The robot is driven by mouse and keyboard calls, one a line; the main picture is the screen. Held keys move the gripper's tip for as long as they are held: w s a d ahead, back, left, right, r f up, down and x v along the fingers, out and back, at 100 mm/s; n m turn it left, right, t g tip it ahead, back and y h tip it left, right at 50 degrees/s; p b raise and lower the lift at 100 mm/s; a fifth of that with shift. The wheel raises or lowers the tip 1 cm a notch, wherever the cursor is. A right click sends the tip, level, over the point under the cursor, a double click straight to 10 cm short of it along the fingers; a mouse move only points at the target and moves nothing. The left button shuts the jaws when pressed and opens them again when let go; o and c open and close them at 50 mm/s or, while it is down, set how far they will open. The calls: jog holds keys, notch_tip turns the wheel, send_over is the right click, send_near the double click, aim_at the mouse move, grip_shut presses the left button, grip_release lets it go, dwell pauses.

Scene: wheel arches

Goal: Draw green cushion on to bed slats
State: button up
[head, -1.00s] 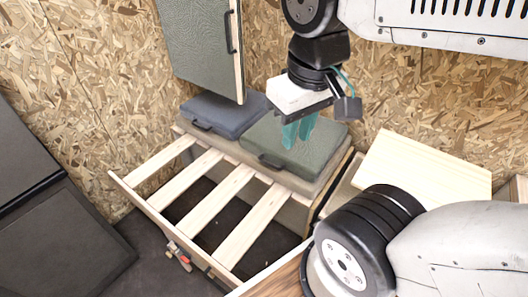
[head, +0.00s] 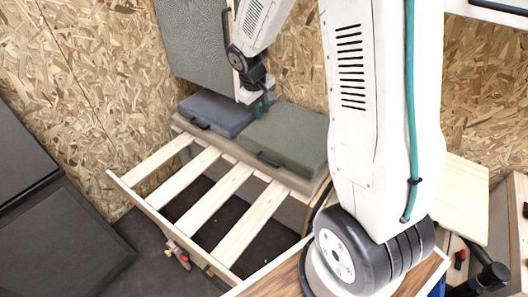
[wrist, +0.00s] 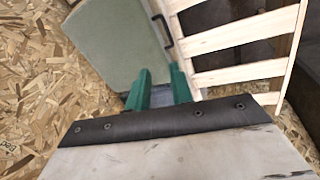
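The green cushion (head: 285,138) lies flat on the ledge behind the bed slats (head: 200,200), with its dark handle (head: 268,160) on the front edge facing them. The slats are bare pale wooden bars in a frame. My gripper (head: 261,106) is over the cushion's back left corner, near the wall. In the wrist view, my teal fingers (wrist: 160,92) are spread with nothing visible between them. The green cushion (wrist: 112,42) lies beyond them there, its handle (wrist: 163,30) toward the slats (wrist: 240,70). Whether the fingers touch the cushion cannot be told.
A blue-grey cushion (head: 215,112) lies directly left of the green one. A tall green panel (head: 190,40) stands behind it against the chipboard wall (head: 90,80). A pale wooden board (head: 462,195) is at the right. Space above the slats is clear.

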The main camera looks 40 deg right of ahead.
jog(key=w+d+f+n, duration=0.1)
jog(key=w+d+f, duration=0.1)
jog(key=f, duration=0.5)
jog(key=w+d+f, duration=0.1)
jog(key=w+f, duration=0.1)
jog(key=f, duration=0.6)
jog(key=n+y, duration=0.1)
send_over(266, 162)
jog(key=a, duration=0.1)
notch_tip(266, 162, down, 10)
jog(key=shift+f, duration=0.3)
jog(key=shift+w+d+f, duration=0.1)
jog(key=shift+d+f, duration=0.15)
jog(key=shift+f, duration=1)
jog(key=shift+w+d+f, duration=0.1)
jog(key=shift+d+f, duration=0.1)
jog(key=shift+f, duration=1.1)
jog(key=shift+w+d+f, duration=0.1)
jog(key=shift+d+f, duration=0.15)
jog(key=shift+f, duration=1)
jog(key=shift+c, duration=0.2)
grip_shut()
